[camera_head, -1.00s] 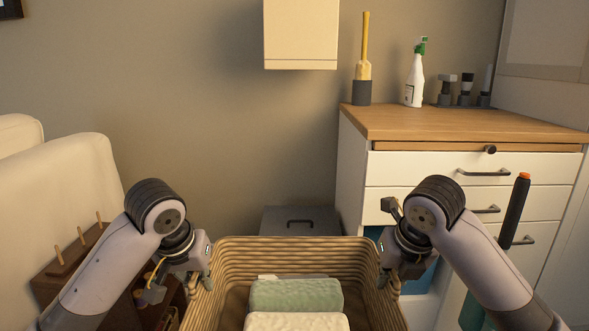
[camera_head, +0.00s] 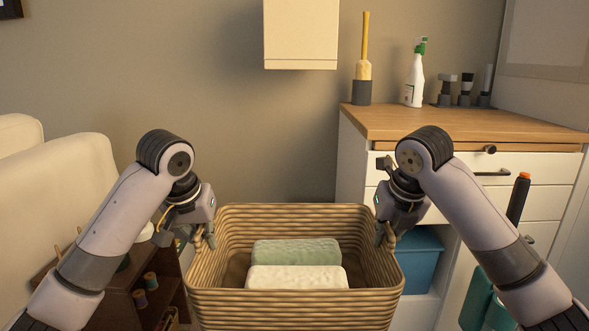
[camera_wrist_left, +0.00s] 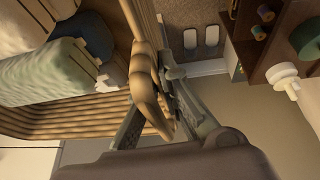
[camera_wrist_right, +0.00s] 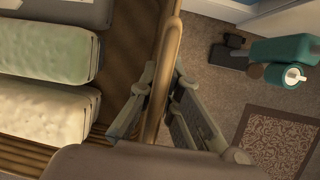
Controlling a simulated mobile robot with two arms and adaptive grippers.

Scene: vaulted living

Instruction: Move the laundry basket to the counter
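The wicker laundry basket (camera_head: 295,300) is in the middle of the head view, upright, with a green folded towel (camera_head: 296,252) and a white one (camera_head: 296,277) inside. My left gripper (camera_head: 203,236) is at its left rim. In the left wrist view the fingers (camera_wrist_left: 155,108) are closed around the basket's handle. My right gripper (camera_head: 384,234) is at the right rim. In the right wrist view its fingers (camera_wrist_right: 160,100) sit on either side of the handle and look closed on it. The wooden-topped counter (camera_head: 440,124) stands at the right.
On the counter are a yellow-handled brush (camera_head: 363,75), a spray bottle (camera_head: 415,75) and several small dark containers (camera_head: 465,90). A cream sofa (camera_head: 65,180) and a dark shelf with spools (camera_head: 145,290) are at left. A blue bin (camera_head: 420,262) sits under the counter.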

